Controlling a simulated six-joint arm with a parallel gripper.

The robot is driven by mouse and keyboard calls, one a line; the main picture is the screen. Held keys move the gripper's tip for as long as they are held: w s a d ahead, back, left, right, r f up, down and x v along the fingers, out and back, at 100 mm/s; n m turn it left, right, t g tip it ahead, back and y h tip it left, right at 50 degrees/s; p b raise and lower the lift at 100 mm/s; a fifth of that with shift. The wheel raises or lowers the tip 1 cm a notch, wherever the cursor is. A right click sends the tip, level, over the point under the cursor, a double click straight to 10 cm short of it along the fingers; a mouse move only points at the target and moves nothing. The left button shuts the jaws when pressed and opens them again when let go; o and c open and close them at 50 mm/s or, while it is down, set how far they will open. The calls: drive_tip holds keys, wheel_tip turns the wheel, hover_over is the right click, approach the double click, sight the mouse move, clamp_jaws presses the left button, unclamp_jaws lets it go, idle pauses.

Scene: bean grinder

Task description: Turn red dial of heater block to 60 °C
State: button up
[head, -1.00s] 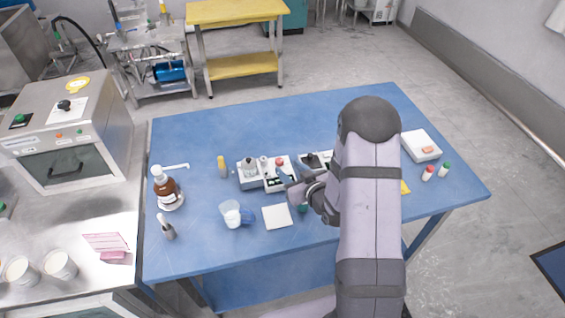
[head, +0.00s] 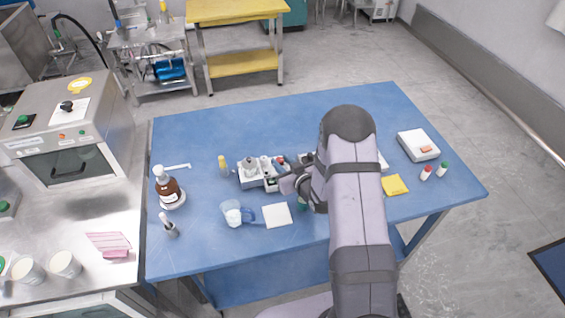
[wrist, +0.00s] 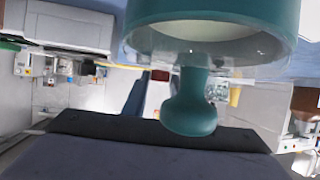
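In the head view, the grey-white heater block (head: 250,175) stands near the middle of the blue table, with small vessels in its top. A small red part (head: 281,160), which looks like the red dial, shows at its right end. Its marks and setting are too small to read. My gripper (head: 287,184) is low at the block's right end, just in front of the red part and partly covering that end. I cannot tell whether it touches anything or how far its fingers are apart. In the wrist view, a teal, round-bodied object (wrist: 215,22) with a knob fills the top middle.
A white pad (head: 277,215) lies in front. A white scale (head: 418,145), yellow pad (head: 395,185) and small bottles are at right.

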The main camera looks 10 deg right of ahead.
clamp_jaws()
drive_tip(key=c, duration=0.5)
unclamp_jaws()
drive_tip(key=shift+a+m+h+b, duration=0.3)
drive_tip(key=shift+m+h+b, duration=0.65)
drive_tip(key=shift+h, duration=0.25)
drive_tip(key=shift+w+a+r+m+h+b, duration=0.1)
drive_tip(key=shift+m+h+b, duration=0.25)
drive_tip(key=shift+m+h, duration=0.4)
drive_tip(key=shift+a+m+h+b, duration=0.1)
drive_tip(key=shift+m+h+b, duration=0.25)
drive_tip(key=shift+m+h, duration=0.35)
drive_tip(key=o, duration=1.1)
drive_tip(key=shift+c, duration=0.2)
drive_tip(key=shift+s, duration=0.2)
